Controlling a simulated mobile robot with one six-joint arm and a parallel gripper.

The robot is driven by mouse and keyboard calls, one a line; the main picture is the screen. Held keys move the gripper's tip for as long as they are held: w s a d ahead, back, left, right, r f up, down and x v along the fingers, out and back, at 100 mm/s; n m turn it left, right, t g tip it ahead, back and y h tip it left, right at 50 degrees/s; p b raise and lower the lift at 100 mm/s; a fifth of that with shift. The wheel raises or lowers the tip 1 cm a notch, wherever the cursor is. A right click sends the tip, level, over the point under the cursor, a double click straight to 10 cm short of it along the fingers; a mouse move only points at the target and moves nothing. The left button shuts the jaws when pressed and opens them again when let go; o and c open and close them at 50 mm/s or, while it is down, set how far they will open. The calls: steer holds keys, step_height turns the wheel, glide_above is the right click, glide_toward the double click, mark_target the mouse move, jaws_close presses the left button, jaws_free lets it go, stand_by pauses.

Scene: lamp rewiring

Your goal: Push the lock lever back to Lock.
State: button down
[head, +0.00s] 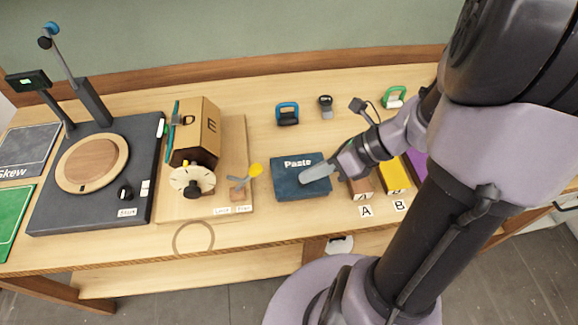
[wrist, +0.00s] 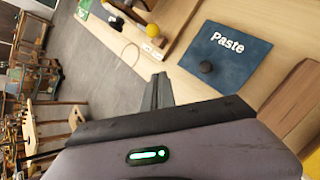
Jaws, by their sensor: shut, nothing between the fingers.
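The lock lever (head: 255,170) has a yellow ball knob and leans to the right on its small wooden block (head: 240,196). A white label strip (head: 233,210) with two words is in front of it; the print is too small to read surely. The yellow knob also shows at the top of the wrist view (wrist: 153,30). My gripper (head: 304,176) is shut and empty, to the right of the lever and apart from it, over the dark blue Paste pad (head: 286,190). In the wrist view the closed fingertips (wrist: 158,79) point toward the lever's side.
A wooden box (head: 197,128) with a cream dial (head: 192,179) stands left of the lever. A thin ring (head: 193,238) lies near the table's front edge. Blocks by labels A and B are at right. Bare tabletop lies between lever and pad.

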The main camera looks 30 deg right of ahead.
mark_target(247, 180)
steer(key=w+a+f+b, duration=0.4)
steer(key=w+a, duration=0.2)
steer(key=shift+w+a+f, duration=0.25)
steer(key=shift+w+a, duration=0.05)
